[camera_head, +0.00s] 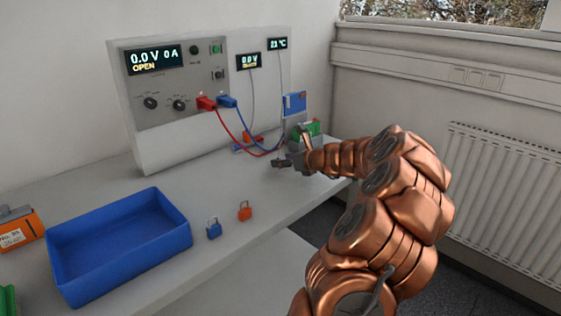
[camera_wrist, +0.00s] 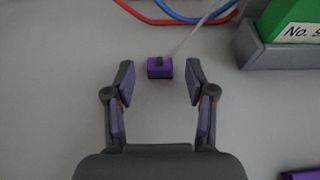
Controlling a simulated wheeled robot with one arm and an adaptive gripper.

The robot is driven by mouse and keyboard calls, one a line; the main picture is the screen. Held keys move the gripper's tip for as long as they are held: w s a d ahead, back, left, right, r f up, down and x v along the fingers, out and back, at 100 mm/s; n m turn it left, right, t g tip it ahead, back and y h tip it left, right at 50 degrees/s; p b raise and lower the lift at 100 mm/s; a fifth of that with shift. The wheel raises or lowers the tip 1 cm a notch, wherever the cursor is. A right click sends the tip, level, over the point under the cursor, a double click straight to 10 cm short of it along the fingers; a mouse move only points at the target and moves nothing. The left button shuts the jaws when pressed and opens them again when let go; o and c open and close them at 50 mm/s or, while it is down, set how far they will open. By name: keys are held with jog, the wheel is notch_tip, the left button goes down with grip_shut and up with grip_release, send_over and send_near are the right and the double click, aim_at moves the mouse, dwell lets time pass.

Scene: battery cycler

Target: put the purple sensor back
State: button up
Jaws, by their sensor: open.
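The purple sensor (camera_wrist: 160,68) is a small purple block with a dark clip on top and a thin pale cable running up and right from it. It lies on the grey bench top (camera_wrist: 60,85) in the wrist view. My gripper (camera_wrist: 160,80) is open, with one finger on each side of the sensor near the fingertips. Gaps show on both sides, and nothing is held. In the head view my gripper (camera_head: 281,162) is low over the bench's right part; I cannot make out the sensor there.
A grey holder (camera_wrist: 251,45) with a green labelled block (camera_wrist: 290,18) stands close on the right. Red (camera_wrist: 150,18) and blue cables cross ahead. A purple piece (camera_wrist: 300,174) shows bottom right. A blue tray (camera_head: 120,275) and two padlocks (camera_head: 213,230) (camera_head: 245,212) are left.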

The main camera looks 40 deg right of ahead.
jog(key=v, duration=1)
jog(key=shift+r, duration=0.15)
dwell(0.6)
